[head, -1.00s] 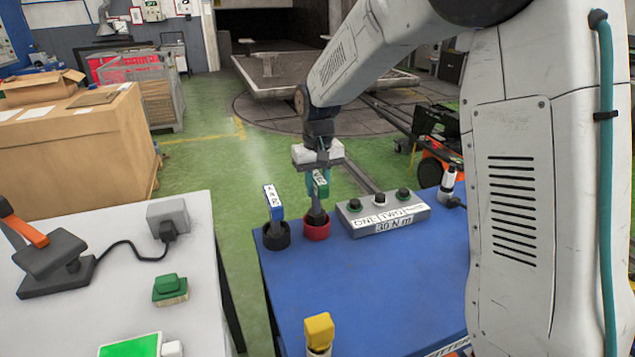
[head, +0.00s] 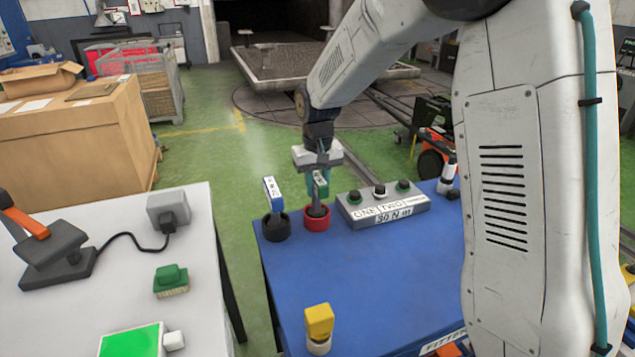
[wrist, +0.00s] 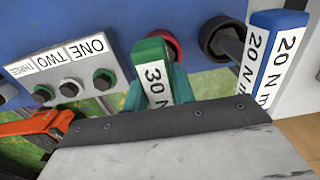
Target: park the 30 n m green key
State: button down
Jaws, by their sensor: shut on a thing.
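The green key (head: 321,184), labelled 30 N m in the wrist view (wrist: 156,82), stands upright at the red ring socket (head: 317,222). Its lower shaft appears to be inside the ring, but how deep it sits cannot be told. The red ring also shows partly behind the key in the wrist view (wrist: 173,44). My gripper (head: 318,178) is over the key from above and shut on its green head. The fingers partly hide the head.
A blue key (head: 273,193) marked 20 N m stands in a black socket (head: 276,230) close to the left. A grey button box (head: 352,211) with a 30 N m label is close on the right. A yellow key (head: 319,321) stands near the blue table's (head: 375,270) front.

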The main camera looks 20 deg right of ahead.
jog(key=shift+f, duration=0.3)
jog(key=c, duration=1.1)
grip_release()
jog(key=shift+r, duration=3.85)
